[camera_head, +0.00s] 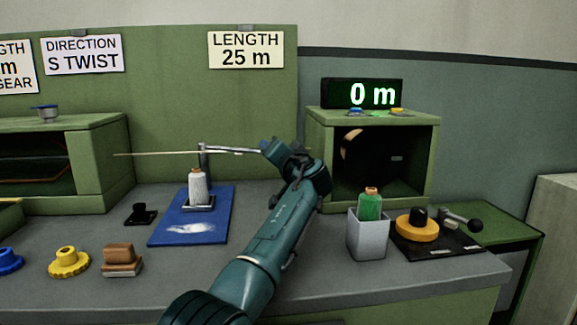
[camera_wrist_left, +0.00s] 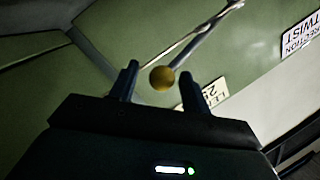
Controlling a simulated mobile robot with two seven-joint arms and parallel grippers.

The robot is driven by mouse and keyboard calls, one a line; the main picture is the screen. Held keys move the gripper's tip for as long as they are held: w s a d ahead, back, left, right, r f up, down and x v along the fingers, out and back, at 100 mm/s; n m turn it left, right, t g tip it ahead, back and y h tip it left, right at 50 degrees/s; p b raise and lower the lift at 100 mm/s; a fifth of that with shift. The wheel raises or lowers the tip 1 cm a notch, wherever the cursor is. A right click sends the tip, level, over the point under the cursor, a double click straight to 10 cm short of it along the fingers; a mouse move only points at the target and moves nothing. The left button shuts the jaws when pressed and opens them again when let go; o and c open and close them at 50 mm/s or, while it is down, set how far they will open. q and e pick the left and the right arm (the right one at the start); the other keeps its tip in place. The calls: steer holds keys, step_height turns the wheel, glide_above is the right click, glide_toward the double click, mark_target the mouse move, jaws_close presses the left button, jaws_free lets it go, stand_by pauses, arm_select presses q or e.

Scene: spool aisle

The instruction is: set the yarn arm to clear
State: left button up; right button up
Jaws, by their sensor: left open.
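The yarn arm (camera_head: 228,150) is a thin metal lever on a post that stands at the back of a blue mat. It points right, toward my gripper, and a pale thread runs to its left. In the left wrist view its rod (camera_wrist_left: 200,45) ends in a yellowish ball knob (camera_wrist_left: 162,78). My left gripper (camera_head: 268,149) is at the lever's right end. Its two fingers are open in the left wrist view, with the knob showing between their tips. I cannot tell whether they touch it. My right gripper is in neither view.
A white spool (camera_head: 198,186) stands on the blue mat (camera_head: 165,230) below the lever. A green box (camera_head: 318,150) with a "0 m" display (camera_head: 362,93) stands right of my arm. A grey cup (camera_head: 367,240) holds a green spool (camera_head: 370,205). Knobs lie front left.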

arm_select(q)
steer(key=v, duration=1.2)
steer(key=shift+f, duration=0.2)
